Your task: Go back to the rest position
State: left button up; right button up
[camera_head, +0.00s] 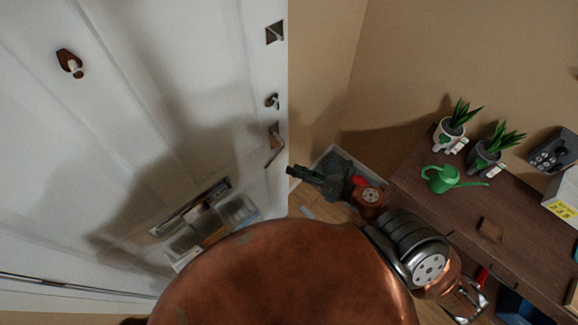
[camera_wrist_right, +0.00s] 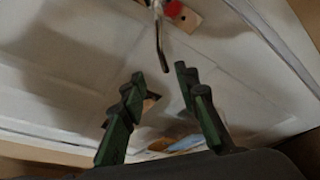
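My right arm comes in from the lower right in the head view, and its dark green gripper (camera_head: 291,172) points left near the edge of a white door (camera_head: 150,120). In the right wrist view the two fingers of the gripper (camera_wrist_right: 160,75) stand apart with nothing held between them. A metal door handle (camera_wrist_right: 160,40) hangs ahead of the fingertips there, apart from them. My left gripper does not show in either view.
A brown wooden desk (camera_head: 525,240) at the right holds two potted plants (camera_head: 452,128), a green watering can (camera_head: 440,180) and a dark telephone (camera_head: 553,150). A grey tray or box (camera_head: 340,158) lies on the floor in the corner. A mail basket (camera_head: 215,225) hangs on the door.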

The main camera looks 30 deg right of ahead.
jog(key=shift+s+d, duration=0.1)
jog(key=shift+s, duration=0.1)
dwell(0.3)
jog(key=d+f+m+h, duration=0.2)
jog(key=d+f+m, duration=0.15)
jog(key=f, duration=0.35)
jog(key=d+f+m+g+h+b, duration=0.1)
jog(key=d+f+m, duration=0.25)
jog(key=f, duration=0.35)
jog(key=d+f+m+h, duration=0.2)
jog(key=d+f+m, duration=0.1)
jog(key=f+m, duration=0.3)
jog(key=s+d+f+m+g+h+b, duration=0.1)
jog(key=s+d+f+m+g, duration=0.15)
jog(key=f, duration=0.65)
jog(key=s+d+f+m+g+h, duration=0.1)
jog(key=s+f+m, duration=0.2)
jog(key=f, duration=0.6)
jog(key=s+a+f+m+g+b, duration=0.1)
jog(key=s+a+f+m+g, duration=0.15)
jog(key=s+f+m, duration=0.7)
jog(key=s+a+f+m+g, duration=0.1)
jog(key=s+a+f+g, duration=0.2)
jog(key=s+f, duration=0.5)
jog(key=s+a+f+m+g+b, duration=0.1)
jog(key=s+a+f+g, duration=0.2)
jog(key=s+f, duration=0.5)
jog(key=s, duration=0.2)
jog(key=shift+s+a+m, duration=0.3)
jog(key=shift+a+m, duration=0.1)
